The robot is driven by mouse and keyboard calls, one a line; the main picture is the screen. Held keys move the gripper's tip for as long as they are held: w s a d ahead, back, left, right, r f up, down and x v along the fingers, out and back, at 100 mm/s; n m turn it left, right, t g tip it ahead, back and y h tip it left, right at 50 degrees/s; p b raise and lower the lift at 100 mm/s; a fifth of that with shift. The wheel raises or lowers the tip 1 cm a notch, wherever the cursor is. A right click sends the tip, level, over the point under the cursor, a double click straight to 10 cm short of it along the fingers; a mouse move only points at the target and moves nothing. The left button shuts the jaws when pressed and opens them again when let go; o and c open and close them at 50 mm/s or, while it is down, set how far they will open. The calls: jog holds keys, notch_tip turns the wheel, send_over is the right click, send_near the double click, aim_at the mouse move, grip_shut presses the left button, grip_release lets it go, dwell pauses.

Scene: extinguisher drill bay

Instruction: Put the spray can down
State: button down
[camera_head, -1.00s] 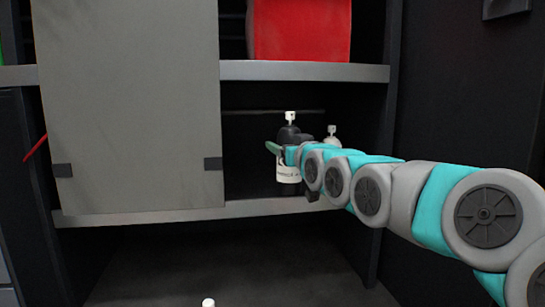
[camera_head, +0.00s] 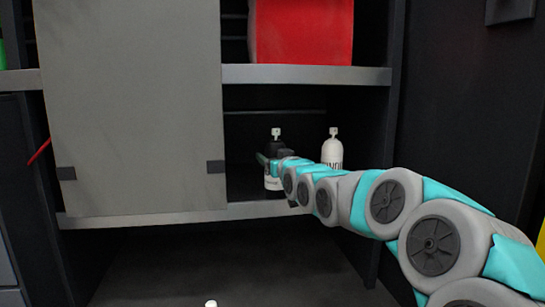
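The spray can (camera_head: 273,181), with a black upper part, a pale label and a white nozzle, is upright in the right opening of the lower shelf (camera_head: 250,211). My gripper (camera_head: 272,161) reaches in from the right and is at the can's upper body, with a teal part showing on the can's left side. The can has moved along with it, so it appears shut on the can. The fingertips are largely hidden. The can's base is close to the shelf floor; I cannot tell whether it touches.
A white bottle (camera_head: 332,152) stands on the same shelf to the right, partly behind my arm. A grey panel (camera_head: 130,110) covers the shelf's left side. A red box (camera_head: 302,31) sits on the upper shelf (camera_head: 305,75). A white nozzle top (camera_head: 211,303) shows at the bottom edge.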

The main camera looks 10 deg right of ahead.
jog(key=shift+f, duration=0.1)
grip_release()
jog(key=shift+s, duration=0.15)
jog(key=s+d+b, duration=0.1)
jog(key=s+d, duration=0.1)
jog(key=s, duration=0.9)
jog(key=shift+s+b, duration=0.3)
jog(key=shift+b, duration=0.1)
